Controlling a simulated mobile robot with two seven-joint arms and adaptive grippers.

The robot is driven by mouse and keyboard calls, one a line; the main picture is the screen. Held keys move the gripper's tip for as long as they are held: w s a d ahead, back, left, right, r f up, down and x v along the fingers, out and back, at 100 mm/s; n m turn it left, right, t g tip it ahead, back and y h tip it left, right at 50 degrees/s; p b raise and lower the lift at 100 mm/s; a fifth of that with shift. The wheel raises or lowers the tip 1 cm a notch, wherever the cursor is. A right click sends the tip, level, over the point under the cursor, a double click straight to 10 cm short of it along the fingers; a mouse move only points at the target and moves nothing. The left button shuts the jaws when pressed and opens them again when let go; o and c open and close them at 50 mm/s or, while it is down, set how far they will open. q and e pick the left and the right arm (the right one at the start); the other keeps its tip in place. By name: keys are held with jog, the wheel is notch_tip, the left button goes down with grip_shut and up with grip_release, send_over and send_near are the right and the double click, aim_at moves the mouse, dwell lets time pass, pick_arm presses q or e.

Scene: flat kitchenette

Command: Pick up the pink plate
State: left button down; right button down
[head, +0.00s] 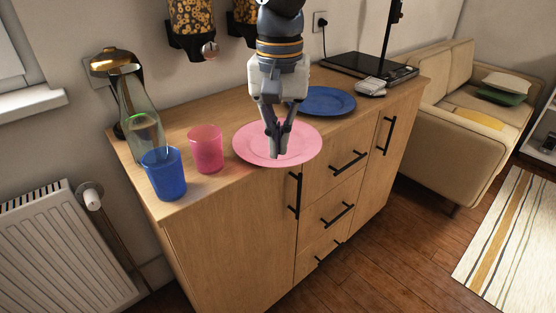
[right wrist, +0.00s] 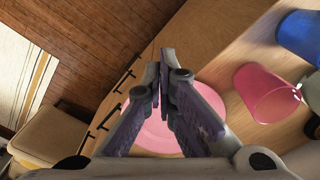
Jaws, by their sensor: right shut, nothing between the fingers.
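The pink plate (head: 250,145) lies on the wooden cabinet top near its front edge. It also shows in the right wrist view (right wrist: 210,103), partly hidden behind the fingers. My right gripper (head: 278,156) points down over the plate in the head view, its fingertips shut with nothing between them. In the right wrist view its fingers (right wrist: 163,60) come together over the plate's edge. I cannot tell whether the fingertips touch the plate. My left gripper is not in view.
A pink cup (head: 206,150), a blue cup (head: 163,174) and a glass bottle (head: 138,115) stand left of the plate. A blue plate (head: 328,101) lies behind right, with a black hob (head: 370,69) beyond. Cereal dispensers (head: 193,25) hang above.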

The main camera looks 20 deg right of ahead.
aim_at(283, 163)
jog(key=w+d+f+b, duration=0.1)
jog(key=w+d+f, duration=0.1)
jog(key=f, duration=0.7)
jog(key=shift+w+f, duration=0.3)
jog(key=shift+w, duration=0.4)
jog(key=shift+w+d+r, duration=0.1)
jog(key=shift+w+d, duration=0.3)
jog(key=shift+w, duration=0.45)
jog(key=shift+s, duration=0.1)
